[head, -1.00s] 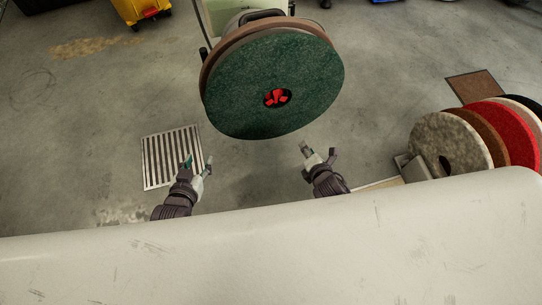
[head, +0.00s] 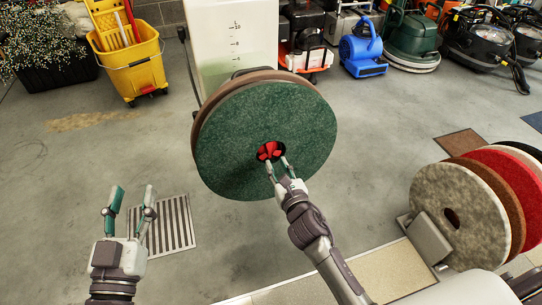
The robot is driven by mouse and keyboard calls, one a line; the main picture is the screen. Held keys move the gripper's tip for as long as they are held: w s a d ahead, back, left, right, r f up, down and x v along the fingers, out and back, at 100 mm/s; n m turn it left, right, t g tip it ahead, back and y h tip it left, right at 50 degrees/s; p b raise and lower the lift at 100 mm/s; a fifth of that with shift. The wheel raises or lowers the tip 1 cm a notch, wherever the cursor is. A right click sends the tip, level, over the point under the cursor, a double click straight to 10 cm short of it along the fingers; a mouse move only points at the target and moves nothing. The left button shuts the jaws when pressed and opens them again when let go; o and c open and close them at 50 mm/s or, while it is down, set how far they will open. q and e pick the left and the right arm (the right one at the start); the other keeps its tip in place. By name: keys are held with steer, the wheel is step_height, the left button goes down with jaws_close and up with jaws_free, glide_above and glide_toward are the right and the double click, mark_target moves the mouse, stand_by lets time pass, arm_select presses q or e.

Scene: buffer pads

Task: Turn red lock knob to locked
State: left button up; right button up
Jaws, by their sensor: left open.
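The red lock knob (head: 269,151) sits in the dark centre hole of a round green pad (head: 232,134) on the floor machine. My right gripper (head: 275,168) is at the hub, its fingertips just below and beside the knob. The fingers are spread apart, and I cannot tell whether they touch the knob. My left gripper (head: 130,201) is open and empty at the lower left, above the floor and well away from the pad. The exact turn position of the knob is too small to read.
Several coloured pads (head: 462,215) stand in a rack at the right. A floor drain grate (head: 176,226) lies at the left. A yellow mop bucket (head: 133,65) stands at the back left, and a blue blower (head: 362,52) and other machines line the back. The middle floor is clear.

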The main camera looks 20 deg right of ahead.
mark_target(270, 151)
steer(key=w, duration=0.3)
steer(key=shift+w+f+b, duration=0.1)
steer(key=shift+f+b, duration=0.05)
steer(key=shift+b, duration=0.15)
arm_select(q)
steer(key=shift+s+d+r+t+h, duration=0.1)
steer(key=shift+s+r+t+h, duration=0.15)
steer(key=shift+r+t, duration=0.45)
steer(key=shift+s+r+t+h, duration=0.25)
steer(key=shift+r+t, duration=0.2)
steer(key=shift+r, duration=0.45)
steer(key=shift+s+d+r+t+h, duration=0.1)
steer(key=shift+s+r+t+h, duration=0.15)
steer(key=shift+r+t, duration=0.45)
arm_select(e)
steer(key=shift+w+a+f, duration=0.1)
steer(key=shift+w, duration=1.35)
arm_select(q)
steer(key=shift+r, duration=0.1)
steer(key=shift+g, duration=0.35)
steer(key=shift+w+f, duration=0.2)
steer(key=shift+f, duration=0.3)
steer(key=shift+a, duration=0.1)
arm_select(e)
jaws_close()
